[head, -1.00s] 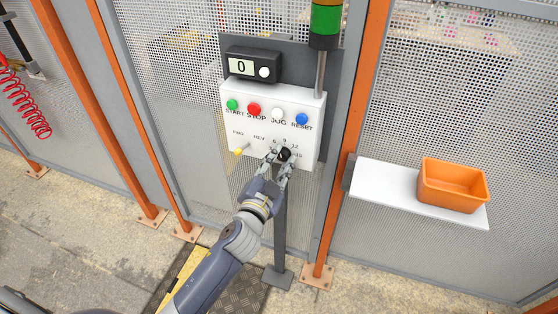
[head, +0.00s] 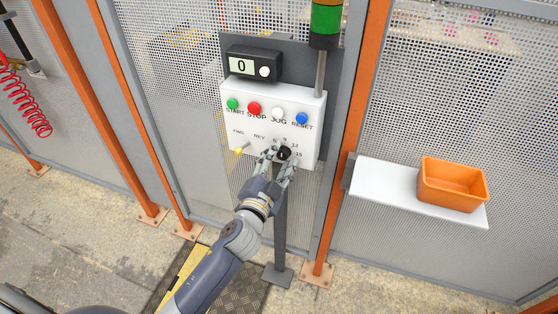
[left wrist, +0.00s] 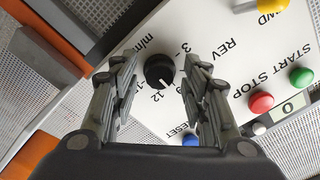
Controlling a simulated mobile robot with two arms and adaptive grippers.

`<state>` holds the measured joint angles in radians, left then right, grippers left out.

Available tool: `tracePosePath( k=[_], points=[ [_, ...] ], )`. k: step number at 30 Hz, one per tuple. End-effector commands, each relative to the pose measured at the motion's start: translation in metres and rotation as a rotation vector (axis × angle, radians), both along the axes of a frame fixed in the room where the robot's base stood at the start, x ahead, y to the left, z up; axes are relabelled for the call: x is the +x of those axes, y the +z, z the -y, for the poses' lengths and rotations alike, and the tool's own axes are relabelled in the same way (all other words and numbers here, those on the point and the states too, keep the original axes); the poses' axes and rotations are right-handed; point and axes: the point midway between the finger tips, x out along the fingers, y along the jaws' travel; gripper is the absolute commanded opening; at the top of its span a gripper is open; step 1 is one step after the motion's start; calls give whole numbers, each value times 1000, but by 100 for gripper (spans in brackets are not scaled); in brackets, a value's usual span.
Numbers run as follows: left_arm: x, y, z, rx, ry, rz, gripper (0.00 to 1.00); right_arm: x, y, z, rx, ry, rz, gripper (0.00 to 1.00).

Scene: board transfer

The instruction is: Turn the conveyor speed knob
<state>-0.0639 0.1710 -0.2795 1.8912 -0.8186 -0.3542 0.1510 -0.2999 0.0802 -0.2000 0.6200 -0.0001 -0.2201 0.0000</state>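The black speed knob (head: 284,153) sits low on the white control panel (head: 236,108), among printed numbers. It also shows in the left wrist view (left wrist: 160,71), with a white pointer line toward the 12 side. My left gripper (head: 280,149) is at the knob in the head view. In the left wrist view its two fingers (left wrist: 158,80) stand on either side of the knob, open, with visible gaps between each finger and the knob. My right gripper is in neither view.
The panel carries green, red (head: 254,109), white and blue buttons, a yellow-tipped FWD/REV lever (head: 239,151) and a display (head: 241,66) reading 0. A white shelf (head: 384,180) with an orange bin (head: 452,187) is at right. Orange posts and mesh fencing stand around.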

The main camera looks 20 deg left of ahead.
Motion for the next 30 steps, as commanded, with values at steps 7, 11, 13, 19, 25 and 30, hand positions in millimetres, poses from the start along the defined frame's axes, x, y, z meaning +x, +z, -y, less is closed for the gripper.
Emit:
tracePosePath(
  k=[7, 11, 13, 19, 25, 30],
  points=[
    [0, 0, 0, 0, 0, -1, 48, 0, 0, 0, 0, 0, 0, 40],
    [-3, -1, 0, -1, 1, -2, 48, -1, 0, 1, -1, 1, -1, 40],
    [-8, -1, 0, -2, -1, -2, 48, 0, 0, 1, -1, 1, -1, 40],
    [-37, -2, -1, -3, 0, -4, 48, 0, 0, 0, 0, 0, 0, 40],
    [-72, -2, -2, -4, 0, -4, 48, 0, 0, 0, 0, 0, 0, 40],
    [-97, -2, -3, -4, 1, -4, 48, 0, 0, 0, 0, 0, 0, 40]
  ],
)
